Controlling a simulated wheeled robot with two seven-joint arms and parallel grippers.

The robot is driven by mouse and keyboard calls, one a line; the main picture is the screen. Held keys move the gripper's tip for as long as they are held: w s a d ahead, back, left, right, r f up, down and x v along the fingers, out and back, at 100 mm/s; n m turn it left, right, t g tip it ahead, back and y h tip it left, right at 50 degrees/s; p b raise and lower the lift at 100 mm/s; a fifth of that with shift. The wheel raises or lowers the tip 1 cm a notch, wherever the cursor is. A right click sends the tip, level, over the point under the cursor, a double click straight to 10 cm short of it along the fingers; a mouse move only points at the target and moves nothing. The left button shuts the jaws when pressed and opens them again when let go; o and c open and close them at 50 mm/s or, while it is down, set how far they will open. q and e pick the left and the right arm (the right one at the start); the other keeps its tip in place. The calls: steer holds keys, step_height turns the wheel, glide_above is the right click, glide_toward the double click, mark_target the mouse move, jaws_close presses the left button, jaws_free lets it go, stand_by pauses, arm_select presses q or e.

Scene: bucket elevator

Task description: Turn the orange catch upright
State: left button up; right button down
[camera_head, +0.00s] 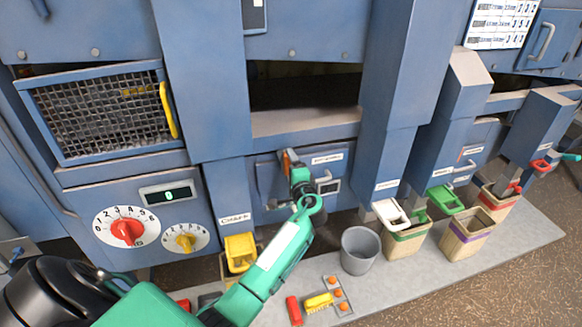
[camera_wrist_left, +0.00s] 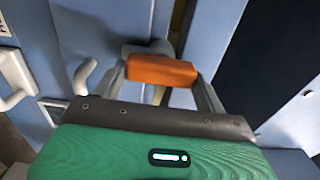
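The orange catch (camera_head: 287,161) is on the front of a small blue door panel in the middle of the machine. In the head view it looks like a narrow, roughly upright strip, partly hidden by my gripper. In the left wrist view the orange catch (camera_wrist_left: 162,70) is a block lying across the space between my fingers. My left gripper (camera_head: 296,167) is at the catch, its green arm reaching up from below. In the wrist view, the fingers of my left gripper (camera_wrist_left: 161,82) meet both ends of the block with no clear gap. My right gripper is not seen.
A grey door handle (camera_head: 328,181) is just right of the catch. A grey bucket (camera_head: 359,250) and paper bins (camera_head: 408,238) stand below on the pale ledge. A control panel with a red dial (camera_head: 127,231) is at left. A dark opening (camera_head: 304,88) lies above.

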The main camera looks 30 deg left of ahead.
arm_select(q)
steer(key=o, duration=0.4)
steer(key=shift+o, duration=0.2)
steer(key=shift+d, duration=0.1)
steer(key=b+v, duration=0.4)
steer(key=v, duration=0.9)
steer(key=shift+s+d, duration=0.2)
steer(key=shift+d, duration=0.1)
steer(key=shift+f, duration=0.1)
